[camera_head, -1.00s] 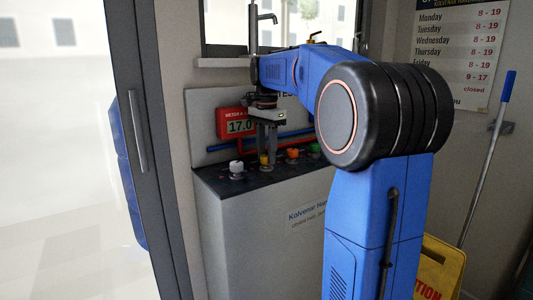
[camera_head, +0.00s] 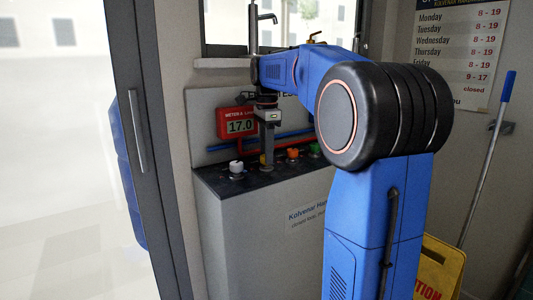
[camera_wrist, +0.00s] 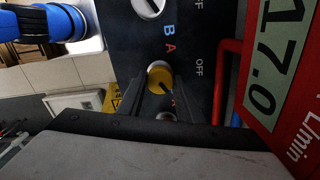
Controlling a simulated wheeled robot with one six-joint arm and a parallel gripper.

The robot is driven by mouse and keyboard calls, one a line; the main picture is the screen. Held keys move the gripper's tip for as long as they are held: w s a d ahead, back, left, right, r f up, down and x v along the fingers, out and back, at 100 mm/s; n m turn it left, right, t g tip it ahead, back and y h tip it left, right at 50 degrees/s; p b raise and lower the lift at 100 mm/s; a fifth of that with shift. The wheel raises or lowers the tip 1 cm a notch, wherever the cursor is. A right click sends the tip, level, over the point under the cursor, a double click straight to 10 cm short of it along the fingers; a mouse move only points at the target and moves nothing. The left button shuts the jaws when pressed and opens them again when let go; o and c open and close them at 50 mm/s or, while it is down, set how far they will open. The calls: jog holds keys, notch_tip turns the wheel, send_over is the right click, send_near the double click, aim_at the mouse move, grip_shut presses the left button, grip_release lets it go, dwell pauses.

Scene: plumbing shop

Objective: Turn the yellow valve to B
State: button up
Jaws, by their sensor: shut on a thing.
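The yellow valve (camera_head: 264,160) is a small round knob on the dark top of the grey cabinet, second from the left. My gripper (camera_head: 267,154) points down and is shut on it, and its fingers hide most of the knob in the head view. In the wrist view the yellow valve (camera_wrist: 158,74) shows between the dark fingers, with a dark pointer line on its face. A blue B (camera_wrist: 168,30), a red A (camera_wrist: 171,48) and an OFF label (camera_wrist: 199,69) are printed nearby. I cannot tell which letters belong to this valve.
A white valve (camera_head: 236,167) stands left of the yellow one; orange (camera_head: 292,154) and green (camera_head: 314,148) valves stand to the right. A red meter (camera_head: 237,124) reading 17.0 and red and blue pipes are close behind. A yellow caution sign (camera_head: 440,268) stands at right.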

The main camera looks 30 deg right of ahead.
jog(key=o, duration=1)
jog(key=shift+o, duration=0.2)
jog(key=shift+r, duration=0.1)
notch_tip(320, 180, up, 17)
jog(key=shift+r, duration=0.1)
jog(key=s+a+f+n+t, duration=0.1)
jog(key=s+a+f+n, duration=0.4)
jog(key=s+f, duration=0.5)
jog(key=s+a+f+n+t, duration=0.2)
jog(key=s+a+f+n, duration=0.3)
jog(key=s+f+n, duration=0.4)
jog(key=s+a+f+n+t, duration=0.1)
jog(key=s+a+f+n, duration=0.4)
jog(key=s+f, duration=0.6)
notch_tip(320, 180, down, 7)
jog(key=shift+a+f+n+t, duration=0.1)
jog(key=shift+a+n+t, duration=0.3)
jog(key=shift+n, duration=0.5)
